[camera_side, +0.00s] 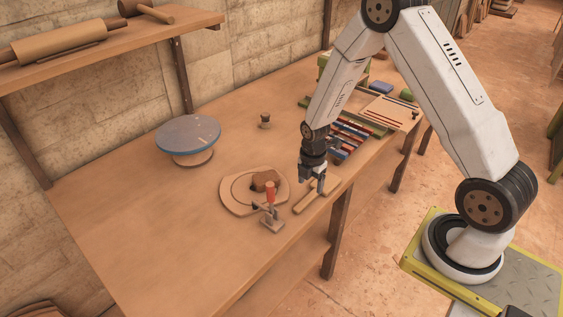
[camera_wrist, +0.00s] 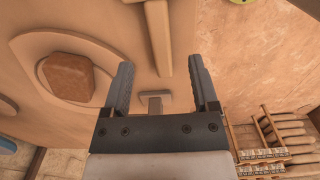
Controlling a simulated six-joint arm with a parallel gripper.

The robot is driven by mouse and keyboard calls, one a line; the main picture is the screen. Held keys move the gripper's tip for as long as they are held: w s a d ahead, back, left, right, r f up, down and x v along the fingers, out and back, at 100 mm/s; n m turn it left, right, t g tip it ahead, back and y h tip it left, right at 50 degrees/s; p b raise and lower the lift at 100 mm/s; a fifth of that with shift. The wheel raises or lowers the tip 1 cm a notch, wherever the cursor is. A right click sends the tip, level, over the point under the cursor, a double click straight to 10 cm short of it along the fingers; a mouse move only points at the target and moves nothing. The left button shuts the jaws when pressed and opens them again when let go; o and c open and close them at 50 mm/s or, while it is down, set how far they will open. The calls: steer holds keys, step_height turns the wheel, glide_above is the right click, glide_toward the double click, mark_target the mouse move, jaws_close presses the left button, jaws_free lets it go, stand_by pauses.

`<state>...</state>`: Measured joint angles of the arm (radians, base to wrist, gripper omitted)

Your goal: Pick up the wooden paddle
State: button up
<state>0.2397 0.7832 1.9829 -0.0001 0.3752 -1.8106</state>
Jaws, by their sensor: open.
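The wooden paddle (camera_side: 305,203) is a narrow, light-brown piece lying on the bench near its front edge. In the side view, my gripper (camera_side: 313,186) is low over it and hides its middle. In the wrist view, the long light-wood bar of the paddle (camera_wrist: 158,38) runs down from the top edge towards the space between my fingertips (camera_wrist: 161,66). The two fingers stand wide apart, one to each side of its line, and nothing is held. I cannot tell the exact height of the fingertips above the paddle.
Left of the paddle are a red-handled clamp (camera_side: 270,194) and a round wooden board (camera_side: 233,204) with a brown block (camera_wrist: 70,77). A turntable (camera_side: 187,136) and small knob (camera_side: 265,121) stand farther back. Coloured sticks (camera_side: 350,134) lie behind. The bench's front left is clear.

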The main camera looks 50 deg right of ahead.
mark_target(310, 196)
steer(key=shift+f, duration=0.15)
steer(key=shift+d+f, duration=0.2)
steer(key=shift+f, duration=2.25)
jaws_close()
